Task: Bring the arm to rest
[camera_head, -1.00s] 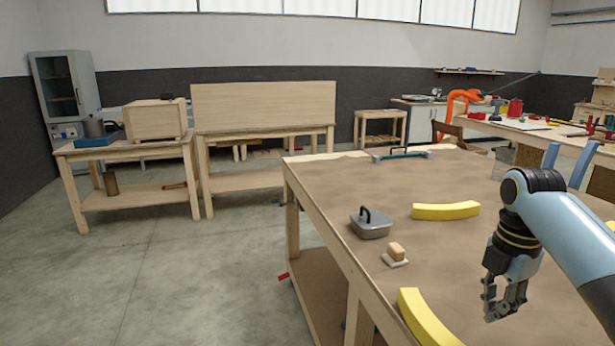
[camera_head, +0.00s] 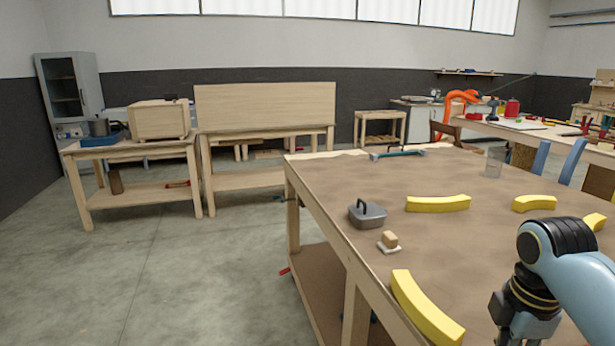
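My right arm (camera_head: 578,268) is light blue with a dark wrist and comes in from the right over the big table (camera_head: 320,185). My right gripper (camera_head: 522,328) hangs at the bottom edge of the view. Its fingers are cut off by the frame, so I cannot see whether it is open or holding something. My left gripper is out of view.
On the table lie curved yellow pieces (camera_head: 428,307), (camera_head: 438,203), (camera_head: 535,202), a grey handled block (camera_head: 367,214), a small tan block on a white base (camera_head: 390,240), a glass (camera_head: 494,162) and a teal-ended bar (camera_head: 398,153). Open floor (camera_head: 180,270) is at left.

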